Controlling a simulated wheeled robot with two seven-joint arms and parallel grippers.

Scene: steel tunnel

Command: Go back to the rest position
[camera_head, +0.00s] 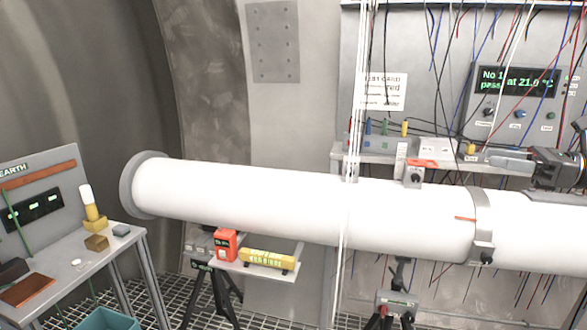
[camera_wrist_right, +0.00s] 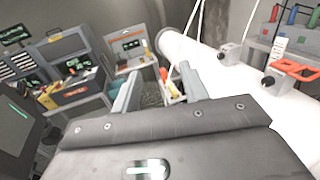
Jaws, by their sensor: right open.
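My right gripper (camera_head: 503,160) comes in from the right edge of the head view, above the right part of the white pipe (camera_head: 300,203). In the right wrist view my right gripper (camera_wrist_right: 158,88) has its two grey fingers spread well apart, with nothing between them. The pipe (camera_wrist_right: 215,68) runs beside the fingers on the right of that view. My left gripper is in neither view.
A bench (camera_head: 142,232) with a yellow-and-white piece (camera_head: 92,205) stands at left. A small shelf (camera_head: 230,265) under the pipe holds an orange box (camera_head: 226,244) and a yellow level (camera_head: 267,260). White cords (camera_head: 357,90) hang before the pipe. A console (camera_head: 515,95) with loose wires stands behind.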

